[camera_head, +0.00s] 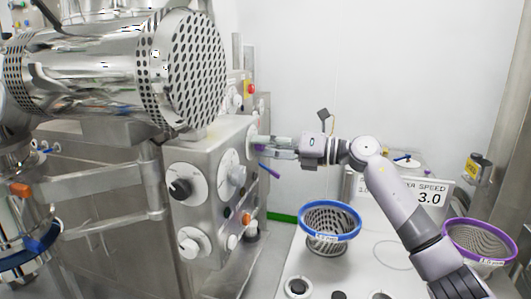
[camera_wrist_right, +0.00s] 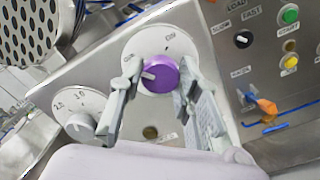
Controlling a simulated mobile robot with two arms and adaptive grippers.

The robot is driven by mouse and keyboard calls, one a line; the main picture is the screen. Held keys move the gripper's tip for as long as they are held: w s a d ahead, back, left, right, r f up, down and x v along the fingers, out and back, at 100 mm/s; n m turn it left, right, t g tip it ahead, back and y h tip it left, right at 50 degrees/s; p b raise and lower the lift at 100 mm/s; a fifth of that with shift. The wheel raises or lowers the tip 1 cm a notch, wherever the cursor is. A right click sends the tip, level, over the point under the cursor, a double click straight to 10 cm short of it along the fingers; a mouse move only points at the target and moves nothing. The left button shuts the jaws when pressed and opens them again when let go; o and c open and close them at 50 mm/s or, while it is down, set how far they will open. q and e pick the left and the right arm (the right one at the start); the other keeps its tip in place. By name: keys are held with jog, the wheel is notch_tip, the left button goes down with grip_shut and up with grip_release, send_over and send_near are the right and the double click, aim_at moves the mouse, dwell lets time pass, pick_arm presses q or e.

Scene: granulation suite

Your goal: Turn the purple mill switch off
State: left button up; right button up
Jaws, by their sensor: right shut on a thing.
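The purple mill switch (camera_wrist_right: 160,75) is a round knob on a white dial with small labels at its upper edge. Its white pointer mark is on the knob's left side in the wrist view. My right gripper (camera_wrist_right: 160,68) has one finger on each side of the knob and is shut on it. In the head view my right gripper (camera_head: 268,145) reaches left to the side panel of the steel machine, and the knob is mostly hidden by the fingers. My left gripper is not in view.

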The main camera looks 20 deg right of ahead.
jog(key=shift+f+n+b, duration=0.2)
jog(key=shift+n+b, duration=0.1)
jog(key=shift+n, duration=0.3)
jog(key=o, duration=0.8)
jog(key=shift+c, duration=0.2)
jog(key=o, duration=0.4)
jog(key=shift+r, duration=0.15)
jog(key=shift+d, duration=0.1)
jog(key=v, duration=1.2)
